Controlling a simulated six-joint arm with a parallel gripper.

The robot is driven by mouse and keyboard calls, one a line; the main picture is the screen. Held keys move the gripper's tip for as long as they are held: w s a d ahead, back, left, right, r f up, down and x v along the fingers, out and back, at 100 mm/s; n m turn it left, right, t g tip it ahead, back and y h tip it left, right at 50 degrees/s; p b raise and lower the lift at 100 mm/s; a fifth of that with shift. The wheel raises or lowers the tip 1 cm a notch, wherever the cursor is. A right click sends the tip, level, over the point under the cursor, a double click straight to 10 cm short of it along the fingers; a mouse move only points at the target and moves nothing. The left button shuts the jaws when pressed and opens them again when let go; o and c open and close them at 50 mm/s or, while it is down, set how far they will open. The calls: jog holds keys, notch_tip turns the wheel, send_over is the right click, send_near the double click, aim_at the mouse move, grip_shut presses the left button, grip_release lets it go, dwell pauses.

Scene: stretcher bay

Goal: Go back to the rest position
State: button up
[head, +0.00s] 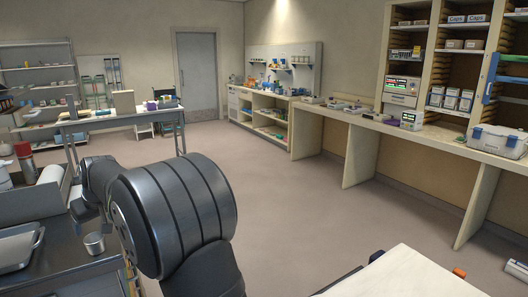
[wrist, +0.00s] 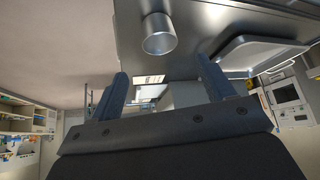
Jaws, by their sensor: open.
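My gripper (wrist: 162,68) shows in the wrist view with its two dark fingers spread apart. Nothing is between the fingers. A metal cup (wrist: 158,36) stands on the dark metal worktop beyond the fingertips, apart from them. In the head view the same cup (head: 94,244) is at the lower left, just left of my large dark arm joint. My arm fills the left middle of the head view, and I cannot make out the gripper's fingers there.
A metal tray (head: 17,250) lies on the dark worktop (head: 75,275) left of the cup. A white-topped surface (head: 420,278) is at the lower right. A long counter (head: 365,122) runs along the right wall. The floor (head: 305,205) between is open.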

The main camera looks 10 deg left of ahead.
aim_at(94, 239)
jog(key=x, duration=1.1)
jog(key=shift+f, duration=0.1)
notch_tip(94, 239, up, 5)
jog(key=shift+d+f, duration=0.1)
jog(key=shift+f, duration=0.05)
jog(key=w+d+r, duration=0.6)
jog(key=d+r, duration=0.1)
jog(key=d, duration=0.3)
jog(key=w+d+f+m+t+h, duration=0.1)
jog(key=w+d+f+m, duration=0.25)
jog(key=w+d, duration=0.8)
jog(key=w+d+f+m+t+h, duration=0.1)
jog(key=w+d+f+m+t, duration=0.3)
jog(key=w+d, duration=0.7)
jog(key=w+d+f+m+h, duration=0.1)
jog(key=w+d+f, duration=0.1)
jog(key=d, duration=0.8)
jog(key=w+d+f+m+h, duration=0.1)
jog(key=w+d+f+m, duration=0.1)
jog(key=d, duration=0.9)
jog(key=w+d+f+m+h, duration=0.1)
jog(key=w+d+f, duration=0.2)
jog(key=d, duration=0.8)
jog(key=shift+w+f+g, duration=0.4)
jog(key=shift+f, duration=0.25)
jog(key=shift+m, duration=0.25)
